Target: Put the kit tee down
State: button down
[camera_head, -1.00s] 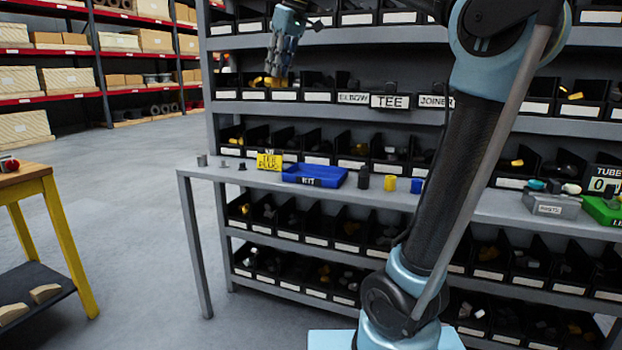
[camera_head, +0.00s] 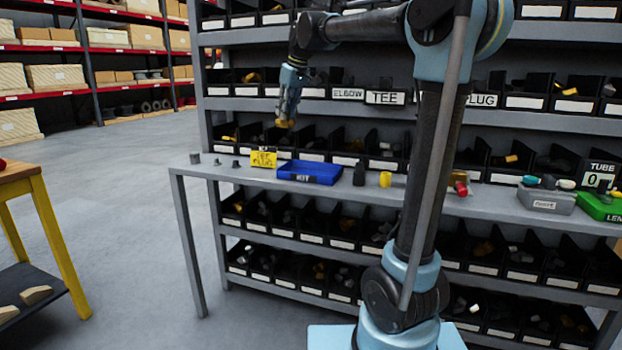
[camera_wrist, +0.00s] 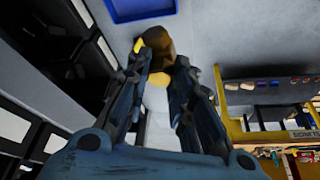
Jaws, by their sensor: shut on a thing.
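My gripper (camera_head: 288,108) hangs pointing down above the bench, a little above and behind the blue KIT tray (camera_head: 325,175). It is shut on a small brass-yellow fitting, the kit tee (camera_head: 285,124), at its fingertips. In the wrist view my gripper (camera_wrist: 160,75) has its fingers around the brownish tee (camera_wrist: 157,47); its exact shape is unclear. The blue tray (camera_wrist: 138,12) shows past the tee at the top of the wrist view, apart from it. The yellow KIT TEE PLUG sign (camera_head: 263,159) stands left of the tray.
Shelves of black bins (camera_head: 305,205) rise behind the bench (camera_head: 205,170). A dark cylinder (camera_head: 359,173) and a yellow one (camera_head: 385,179) stand right of the tray. Small grey parts (camera_head: 216,161) stand on the bench's left end. The bench front is clear.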

jog(key=w+d+f+m, duration=0.1)
jog(key=w+d+f, duration=0.35)
jog(key=f, duration=0.35)
send_near(300, 170)
notch_tip(300, 170, up, 2)
jog(key=s+a, duration=0.2)
jog(key=a, duration=0.1)
jog(key=shift+w+d+f, duration=0.1)
jog(key=shift+f, duration=1.05)
jog(key=shift+w+f, duration=0.1)
jog(key=shift+f, duration=1.1)
jog(key=c, duration=1.4)
grip_release()
